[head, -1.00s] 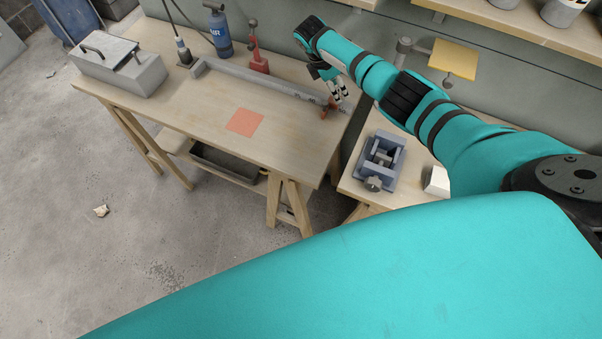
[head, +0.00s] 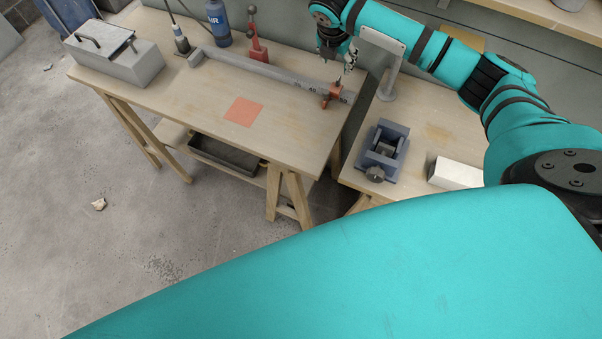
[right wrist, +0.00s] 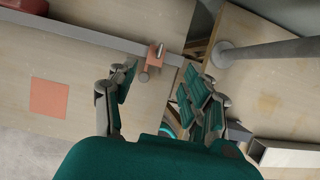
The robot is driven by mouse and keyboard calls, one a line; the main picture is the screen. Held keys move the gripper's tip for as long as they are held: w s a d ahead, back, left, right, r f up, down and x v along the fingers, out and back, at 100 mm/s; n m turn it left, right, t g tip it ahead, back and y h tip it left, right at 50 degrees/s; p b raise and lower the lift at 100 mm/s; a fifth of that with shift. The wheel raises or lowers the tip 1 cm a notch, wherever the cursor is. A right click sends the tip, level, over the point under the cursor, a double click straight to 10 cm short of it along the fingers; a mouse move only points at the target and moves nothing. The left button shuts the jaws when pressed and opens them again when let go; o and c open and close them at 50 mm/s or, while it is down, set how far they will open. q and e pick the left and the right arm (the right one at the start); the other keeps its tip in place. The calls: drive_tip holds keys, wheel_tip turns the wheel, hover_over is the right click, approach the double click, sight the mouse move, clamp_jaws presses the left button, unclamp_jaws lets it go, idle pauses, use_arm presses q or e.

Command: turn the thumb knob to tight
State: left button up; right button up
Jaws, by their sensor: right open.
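The red sliding stop (head: 334,90) sits on the grey rail (head: 270,72) near its right end, on the wooden bench. A small reddish thumb knob (head: 325,102) sticks out at its front side. In the right wrist view the stop (right wrist: 155,55) and the knob (right wrist: 143,77) lie just ahead of the fingers. My right gripper (head: 340,60) is open and empty, above and slightly behind the stop in the head view. In the right wrist view its two fingers (right wrist: 160,92) are spread apart, touching nothing visible. My left gripper is out of view.
A red lever device (head: 256,45) stands at the rail's back. A grey toolbox (head: 118,60) and a blue bottle (head: 219,22) are at the left. A blue vise (head: 382,152), a grey post (head: 388,82) and a white block (head: 455,173) are on the right bench.

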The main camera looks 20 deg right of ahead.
drive_tip(key=v, duration=0.7)
drive_tip(key=s+a+f+m+y, duration=0.1)
drive_tip(key=s+a+f+m, duration=0.2)
drive_tip(key=a+f, duration=0.2)
drive_tip(key=s+a+f+m+y, duration=0.1)
drive_tip(key=s+a+f+m, duration=0.2)
drive_tip(key=s+a+f, duration=0.1)
drive_tip(key=s+a+f+m+y+b, duration=0.1)
drive_tip(key=s+a+f+m+y, duration=0.1)
drive_tip(key=a+f, duration=0.4)
drive_tip(key=shift+s+a+f+m+t, duration=0.1)
drive_tip(key=shift+s+f+m+t, duration=0.15)
drive_tip(key=shift+s, duration=0.3)
drive_tip(key=shift+s+a+f+m+t, duration=0.15)
drive_tip(key=shift+s+f+m, duration=0.1)
drive_tip(key=shift+s, duration=0.25)
drive_tip(key=s+a+f+m, duration=0.1)
drive_tip(key=s+f+m, duration=0.3)
drive_tip(key=s+m, duration=0.2)
drive_tip(key=shift+s+y, duration=0.25)
drive_tip(key=shift+y, duration=0.15)
